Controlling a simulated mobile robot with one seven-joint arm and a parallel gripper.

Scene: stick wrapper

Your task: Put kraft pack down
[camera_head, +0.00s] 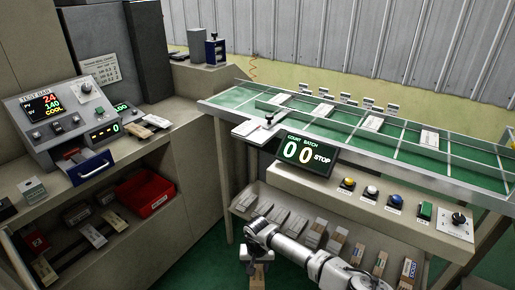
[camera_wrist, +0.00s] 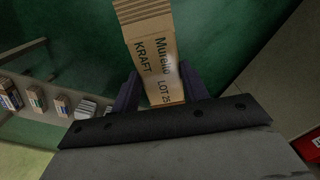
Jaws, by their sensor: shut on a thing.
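The pack's far end runs out past the top edge of that view. In the head view my gripper (camera_head: 258,267) is low at the bottom centre, in front of the lower shelf and over the green floor.
A sloped lower shelf (camera_head: 325,208) under the conveyor (camera_head: 395,137) holds several packs. A counter display (camera_head: 306,151) and buttons stand above it. At left, a grey test machine (camera_head: 75,115) sits on a bench, with a red bin (camera_head: 147,193) and several packs on the shelf below.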

